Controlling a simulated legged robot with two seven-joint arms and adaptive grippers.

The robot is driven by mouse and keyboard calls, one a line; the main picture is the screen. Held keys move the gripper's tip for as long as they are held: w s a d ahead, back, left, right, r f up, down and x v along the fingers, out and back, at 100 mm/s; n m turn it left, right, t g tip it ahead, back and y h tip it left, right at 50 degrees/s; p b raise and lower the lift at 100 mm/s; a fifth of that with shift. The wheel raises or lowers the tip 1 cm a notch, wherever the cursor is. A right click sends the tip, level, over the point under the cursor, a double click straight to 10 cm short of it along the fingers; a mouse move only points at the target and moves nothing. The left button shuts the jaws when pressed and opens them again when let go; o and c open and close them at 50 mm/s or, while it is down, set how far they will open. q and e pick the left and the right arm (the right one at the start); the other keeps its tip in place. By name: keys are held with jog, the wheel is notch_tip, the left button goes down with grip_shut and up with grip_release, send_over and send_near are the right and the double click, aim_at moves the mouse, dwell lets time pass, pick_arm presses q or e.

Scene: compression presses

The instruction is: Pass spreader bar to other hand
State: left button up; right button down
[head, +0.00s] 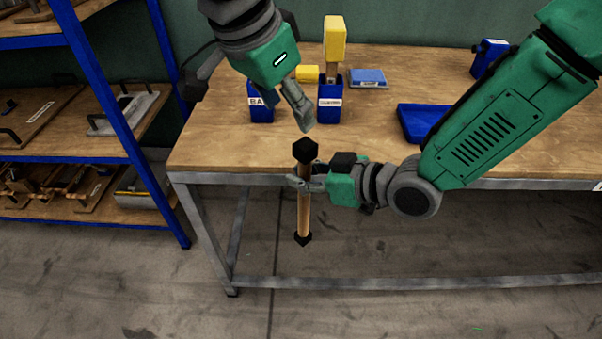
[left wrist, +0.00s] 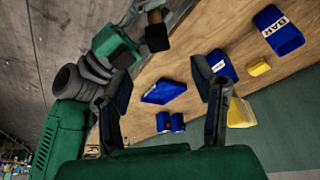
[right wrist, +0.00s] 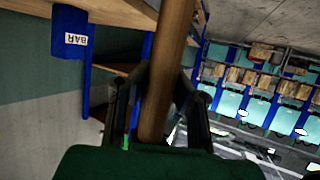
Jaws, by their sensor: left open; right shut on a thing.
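The spreader bar (head: 304,212) is a wooden rod with a black block on each end. It hangs upright in front of the table's front edge. My right gripper (head: 305,183) is shut on its upper part, just below the top block. In the right wrist view the wooden rod (right wrist: 166,70) runs between the fingers (right wrist: 158,100). My left gripper (head: 300,112) is open and empty, just above the top block and apart from it. In the left wrist view my open left fingers (left wrist: 165,90) frame the table, and the bar's black end (left wrist: 155,35) shows at the top.
The wooden table (head: 230,150) holds a blue bin marked BAR (head: 261,108), another labelled blue bin (head: 330,103) with a yellow-topped tool (head: 335,45), a blue tray (head: 425,123) and a blue block (head: 368,78). A blue shelf rack (head: 100,90) stands at left.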

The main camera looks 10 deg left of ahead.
pick_arm(q)
jog(key=s+a+f+n+g, duration=0.1)
jog(key=s+a+f+n, duration=0.2)
jog(key=f, duration=0.9)
jog(key=s+a+f+n+g, duration=0.1)
jog(key=s+a+f, duration=0.3)
jog(key=f, duration=0.8)
jog(key=s+a+f+n+g+y, duration=0.1)
jog(key=s+a+f+n+y, duration=0.1)
jog(key=s+a+f, duration=1.2)
jog(key=shift+s+a+f+n+y, duration=0.35)
jog(key=shift+s+n, duration=0.45)
jog(key=shift+s, duration=0.35)
